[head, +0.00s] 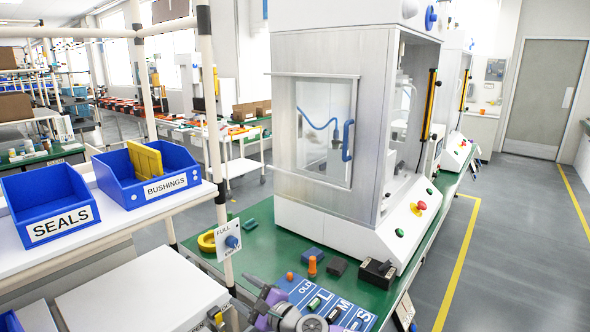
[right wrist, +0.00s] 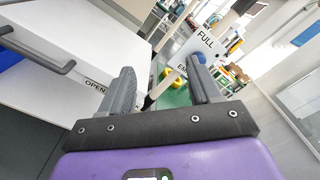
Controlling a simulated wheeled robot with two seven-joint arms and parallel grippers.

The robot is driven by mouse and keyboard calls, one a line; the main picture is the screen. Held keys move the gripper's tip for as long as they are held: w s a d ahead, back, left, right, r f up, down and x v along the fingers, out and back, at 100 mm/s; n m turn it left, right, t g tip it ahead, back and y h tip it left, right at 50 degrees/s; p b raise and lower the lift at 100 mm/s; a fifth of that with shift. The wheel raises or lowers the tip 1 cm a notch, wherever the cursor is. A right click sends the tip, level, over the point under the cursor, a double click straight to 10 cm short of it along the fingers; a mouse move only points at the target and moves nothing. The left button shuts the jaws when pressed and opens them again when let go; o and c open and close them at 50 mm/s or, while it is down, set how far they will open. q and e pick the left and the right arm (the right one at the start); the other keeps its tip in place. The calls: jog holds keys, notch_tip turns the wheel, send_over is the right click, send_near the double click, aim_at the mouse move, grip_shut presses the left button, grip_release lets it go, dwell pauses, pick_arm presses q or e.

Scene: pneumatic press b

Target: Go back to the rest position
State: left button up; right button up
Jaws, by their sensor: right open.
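My right gripper (head: 243,292) is at the bottom middle of the head view, by the near edge of the green bench. In the right wrist view its two grey fingers (right wrist: 163,88) stand apart with nothing held between them. A sign (head: 229,241) reading FULL, with a blue knob, is on the post just beyond the gripper. The sign also shows past the fingers in the right wrist view (right wrist: 207,45). My left gripper is not in view.
The press (head: 300,215) stands on the green bench (head: 205,262). A blue board (head: 300,290) with small parts lies in front of it. Blue bins SEALS (head: 60,224) and BUSHINGS (head: 165,187) sit on the left shelf. A white cabinet top (head: 140,290) is below. Open floor lies right.

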jog(key=s+d+f+n+g+h+p, duration=0.2)
jog(key=s+f+n+g, duration=0.15)
jog(key=s+f, duration=0.7)
jog(key=s+d+f+n+g+h+p, duration=0.25)
jog(key=s+f+n, duration=0.25)
jog(key=f, duration=1)
pick_arm(q)
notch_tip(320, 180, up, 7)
jog(key=p, duration=0.2)
pick_arm(e)
jog(key=s+d+f+n+g+h, duration=0.2)
jog(key=s+d+f, duration=0.2)
jog(key=s+d, duration=0.4)
jog(key=s+d+f+n+g+h, duration=0.2)
jog(key=s+d+f+n+h, duration=0.1)
jog(key=s+d, duration=0.6)
jog(key=shift+s+d+f, duration=0.3)
jog(key=shift+s+f, duration=0.1)
jog(key=shift+f, duration=0.3)
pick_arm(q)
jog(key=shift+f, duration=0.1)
pick_arm(e)
jog(key=shift+h, duration=0.25)
